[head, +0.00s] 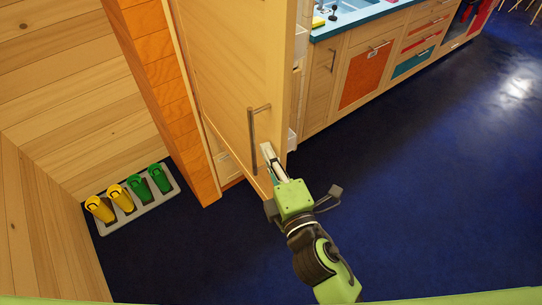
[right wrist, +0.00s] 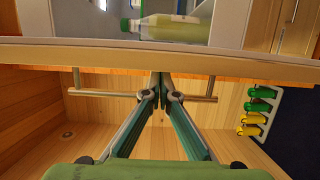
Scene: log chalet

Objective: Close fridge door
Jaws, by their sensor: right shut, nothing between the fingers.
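The fridge door (head: 220,75) is a tall light-wood panel with a vertical bar handle (head: 252,140). It stands open; white shelves (head: 300,45) show past its right edge. My right gripper (head: 268,152) is shut and empty, its fingertips at the door's front face just right of the handle's lower part. In the right wrist view its fingertips (right wrist: 161,80) meet at the door, with the handle bar (right wrist: 100,93) crossing the picture beside them. Whether they touch the door or handle I cannot tell. My left gripper is out of view.
A greenish bottle (right wrist: 172,27) lies in view beyond the door edge. Wooden cabinets (head: 365,75) with a teal counter (head: 375,14) stand at upper right. A grey rack (head: 140,212) with yellow and green bins is at lower left. The blue floor (head: 430,180) at right is clear.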

